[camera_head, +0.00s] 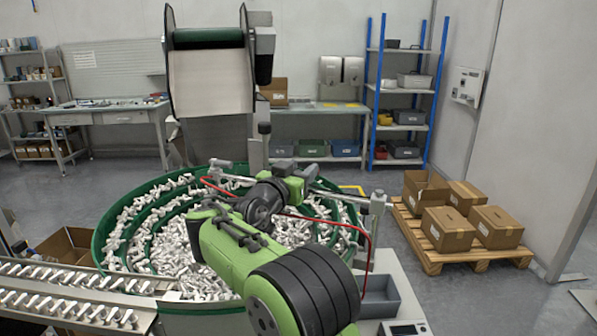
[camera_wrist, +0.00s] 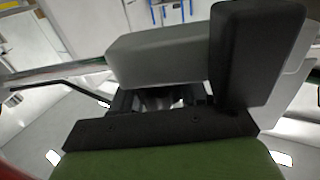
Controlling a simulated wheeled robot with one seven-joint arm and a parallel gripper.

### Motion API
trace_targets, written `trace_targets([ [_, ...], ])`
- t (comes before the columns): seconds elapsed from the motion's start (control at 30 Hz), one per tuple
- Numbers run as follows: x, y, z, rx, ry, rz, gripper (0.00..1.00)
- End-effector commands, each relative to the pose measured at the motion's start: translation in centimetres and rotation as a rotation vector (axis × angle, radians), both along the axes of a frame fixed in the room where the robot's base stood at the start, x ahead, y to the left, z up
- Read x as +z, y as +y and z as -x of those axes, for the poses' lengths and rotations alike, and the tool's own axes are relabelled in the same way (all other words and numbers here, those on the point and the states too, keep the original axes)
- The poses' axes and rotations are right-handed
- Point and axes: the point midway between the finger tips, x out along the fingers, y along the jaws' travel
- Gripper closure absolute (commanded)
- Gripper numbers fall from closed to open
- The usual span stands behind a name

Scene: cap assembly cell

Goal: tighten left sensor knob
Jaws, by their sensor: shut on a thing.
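My gripper (camera_head: 291,178) is over the far right part of the round green feeder bowl (camera_head: 101,232), at a sensor bracket beside the bowl's rim. It is shut on a small part there, taken to be the left sensor knob. The knob itself is hidden by the gripper and wrist in the head view, and I cannot make it out in the wrist view. In the wrist view a large black finger (camera_wrist: 255,55) stands at the right, with a smooth grey block (camera_wrist: 158,58) close beside it. The knob's turn cannot be seen.
Red cables (camera_head: 371,235) run around the bracket. A metal post with a rod (camera_head: 377,203) stands at the bowl's right. The bowl is full of white parts. A grey bin (camera_head: 381,303) is at the lower right. Cartons on a pallet (camera_head: 432,262) stand on the floor at right.

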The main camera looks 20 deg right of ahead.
Motion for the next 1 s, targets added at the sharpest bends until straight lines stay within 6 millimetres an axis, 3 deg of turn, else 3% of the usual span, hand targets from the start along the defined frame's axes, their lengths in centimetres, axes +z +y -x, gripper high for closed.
trace_targets([
  [0.3, -0.04, -0.04, 0.05, -0.104, 0.005, 0.0, 0.86],
  [0.8, -0.08, -0.17, 0.14, -0.123, 0.006, 0.0, 0.86],
  [0.83, -0.08, -0.17, 0.14, -0.123, 0.005, 0.001, 0.55],
  [0.97, -0.07, -0.18, 0.15, -0.123, 0.005, 0.001, 0.35],
  [1.0, -0.06, -0.18, 0.15, -0.123, 0.005, 0.001, 0.35],
])
